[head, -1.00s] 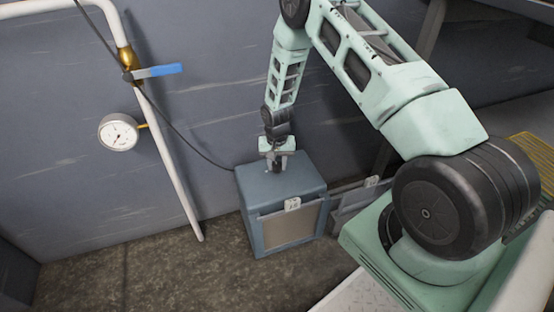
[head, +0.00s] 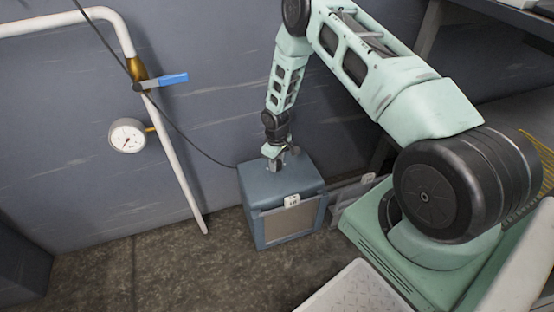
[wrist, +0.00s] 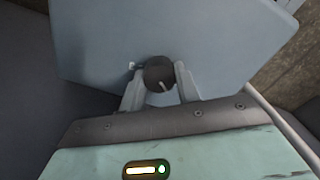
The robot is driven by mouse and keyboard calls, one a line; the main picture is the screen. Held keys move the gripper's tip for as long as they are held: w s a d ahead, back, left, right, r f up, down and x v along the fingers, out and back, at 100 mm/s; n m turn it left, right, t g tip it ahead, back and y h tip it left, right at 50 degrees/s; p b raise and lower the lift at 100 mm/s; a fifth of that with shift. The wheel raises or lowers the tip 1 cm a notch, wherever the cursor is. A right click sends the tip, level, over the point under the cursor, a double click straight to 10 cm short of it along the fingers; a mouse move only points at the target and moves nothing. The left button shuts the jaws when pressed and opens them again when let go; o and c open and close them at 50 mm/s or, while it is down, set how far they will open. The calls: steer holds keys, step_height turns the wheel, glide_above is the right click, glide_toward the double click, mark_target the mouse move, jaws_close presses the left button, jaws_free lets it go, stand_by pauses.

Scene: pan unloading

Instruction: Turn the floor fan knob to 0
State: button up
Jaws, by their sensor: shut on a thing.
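The floor fan (head: 256,215) is a blue-grey box on the floor against the wall, with a grille on its front. Its knob (wrist: 158,70) is a dark round dial on the top face, with a light pointer line towards the lower right in the wrist view. My gripper (head: 276,164) points down at the fan's top. In the wrist view my gripper (wrist: 159,84) is shut on the knob, one finger on each side. A small pale mark (wrist: 131,65) shows left of the knob; I cannot read it. The knob is too small to make out in the head view.
A white pipe (head: 175,165) with a blue-handled valve (head: 160,80) and a round gauge (head: 127,135) runs down the wall on the left. A black cable reaches the fan. A grey panelled object (head: 350,200) stands right of the fan.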

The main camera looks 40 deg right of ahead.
steer(key=shift+n+p, duration=0.4)
steer(key=shift+n, duration=1)
steer(key=o, duration=1)
step_height(320, 180, up, 18)
steer(key=p, duration=0.4)
steer(key=shift+f, duration=0.25)
steer(key=shift+a, duration=0.1)
